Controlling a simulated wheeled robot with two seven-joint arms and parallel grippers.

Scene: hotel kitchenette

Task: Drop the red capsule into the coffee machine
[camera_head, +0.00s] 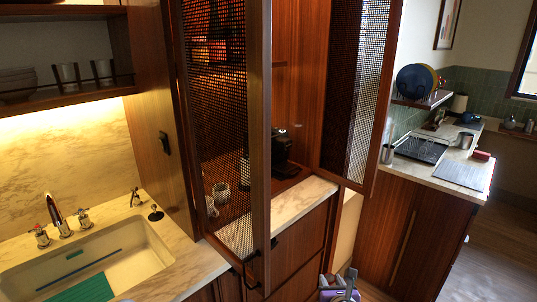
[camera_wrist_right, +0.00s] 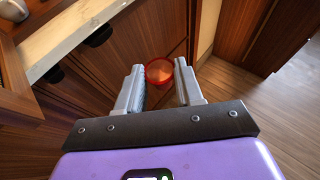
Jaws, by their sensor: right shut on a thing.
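The red capsule (camera_wrist_right: 152,63) shows in the right wrist view as a small round cup with a red rim and an orange-brown middle. It sits between the fingertips of my right gripper (camera_wrist_right: 160,82), which is shut on it. In the head view my right gripper (camera_head: 340,287) is at the bottom edge, low in front of the cabinet; I cannot make out the capsule there. The coffee machine (camera_head: 282,147) is black and stands inside the open cabinet, partly hidden by the left mesh door. The capsule is well apart from it. My left gripper is not in view.
Two mesh doors stand open, the left one (camera_head: 257,120) and the right one (camera_head: 352,90), with a gap between them. Cups (camera_head: 221,190) stand behind the left mesh. A marble counter edge (camera_head: 305,210) runs below. A sink (camera_head: 85,265) is at left.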

